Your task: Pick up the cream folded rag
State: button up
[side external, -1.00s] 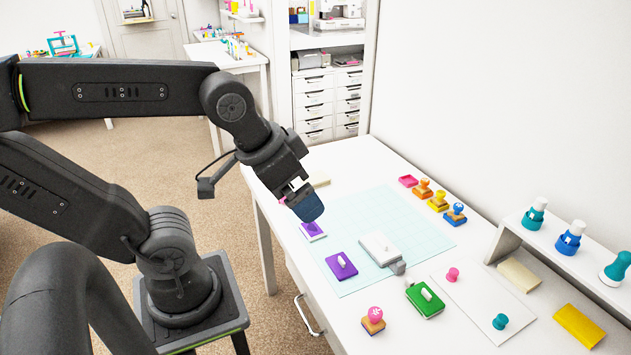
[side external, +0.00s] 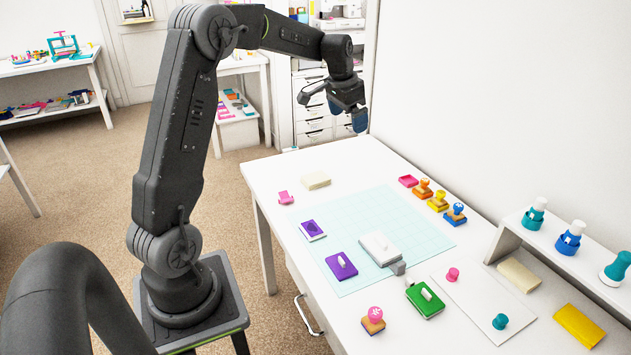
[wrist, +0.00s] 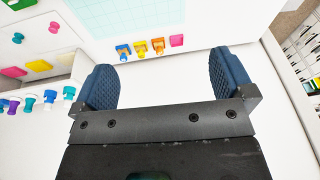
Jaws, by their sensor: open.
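A cream folded piece (side external: 316,181), which looks like the folded rag, lies flat at the back left of the white table, beyond the cutting mat. A second cream flat piece (side external: 519,275) lies under the small shelf at the right, so I cannot be sure which one is the rag. My gripper (side external: 347,113) is raised beyond the table's far end, above and apart from both. In the wrist view, my gripper (wrist: 168,72) is open, with nothing between its two blue fingers and white table surface beneath.
A pink stamp (side external: 286,198) stands near the back-left cream piece. Stamps (side external: 438,202) line the wall side. A shelf (side external: 560,262) with bottles stands right. The table's far corner is clear.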

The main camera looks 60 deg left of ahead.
jog(key=a+f, duration=1)
jog(key=a, duration=0.4)
send_near(315, 177)
jog(key=f, duration=0.2)
jog(key=w+f, duration=0.1)
jog(key=shift+a+f+g+h, duration=0.1)
jog(key=shift+a+g+h, duration=0.2)
jog(key=shift+g+h, duration=0.1)
jog(key=shift+w+d+f, duration=0.1)
jog(key=shift+w+f, duration=0.1)
jog(key=shift+f, duration=0.8)
jog(key=shift+w+a+f, duration=0.1)
jog(key=shift+w+f, duration=0.1)
jog(key=shift+f, duration=0.75)
jog(key=shift+w+d+f, duration=0.1)
jog(key=shift+w+f, duration=0.1)
jog(key=shift+f, duration=0.8)
jog(key=c, duration=0.9)
